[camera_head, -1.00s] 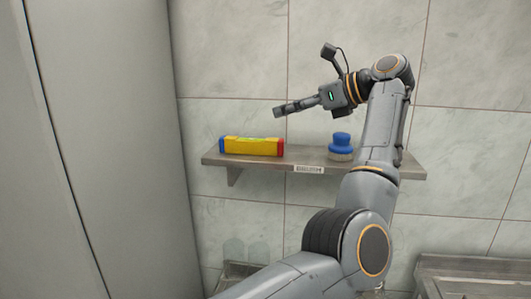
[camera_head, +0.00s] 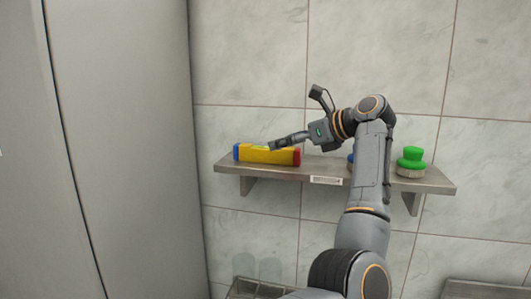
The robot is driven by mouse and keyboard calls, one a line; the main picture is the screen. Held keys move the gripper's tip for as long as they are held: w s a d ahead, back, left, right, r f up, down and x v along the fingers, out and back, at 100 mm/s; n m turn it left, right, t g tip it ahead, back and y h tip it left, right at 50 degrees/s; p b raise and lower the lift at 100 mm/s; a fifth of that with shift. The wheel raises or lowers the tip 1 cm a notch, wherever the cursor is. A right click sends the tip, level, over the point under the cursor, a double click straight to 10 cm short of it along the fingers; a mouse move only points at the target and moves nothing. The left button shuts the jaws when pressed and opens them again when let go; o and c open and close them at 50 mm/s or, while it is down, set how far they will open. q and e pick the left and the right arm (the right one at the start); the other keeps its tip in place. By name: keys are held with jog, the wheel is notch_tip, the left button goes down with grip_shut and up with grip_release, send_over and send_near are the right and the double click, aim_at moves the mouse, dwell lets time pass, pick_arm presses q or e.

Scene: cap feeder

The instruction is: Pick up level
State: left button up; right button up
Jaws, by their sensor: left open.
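The level (camera_head: 258,155) is a yellow bar with a blue left end and a red right end. It lies lengthwise on the left part of the metal wall shelf (camera_head: 330,171). My left gripper (camera_head: 274,145) is at the level's right half, its fingertips overlapping the level's top edge in the head view. The gripper is open. I cannot tell whether the fingers touch the level. My right gripper is out of view.
A green-topped brush-like object (camera_head: 411,160) stands on the right part of the shelf. A blue object (camera_head: 351,158) is mostly hidden behind my left arm. A tall grey cabinet (camera_head: 120,150) stands at the left. The tiled wall above the shelf is clear.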

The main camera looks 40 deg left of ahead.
aim_at(267, 146)
pick_arm(q)
jog(key=shift+w+a+f, duration=0.15)
jog(key=shift+a, duration=0.05)
jog(key=shift+a+p, duration=0.25)
jog(key=shift+p, duration=0.1)
jog(key=p+x, duration=0.2)
jog(key=x, duration=0.2)
jog(key=shift+a, duration=0.25)
jog(key=shift+a+f, duration=0.1)
jog(key=shift+f, duration=0.1)
jog(key=shift+c, duration=0.2)
jog(key=shift+d, duration=0.25)
jog(key=c, duration=0.3)
grip_shut()
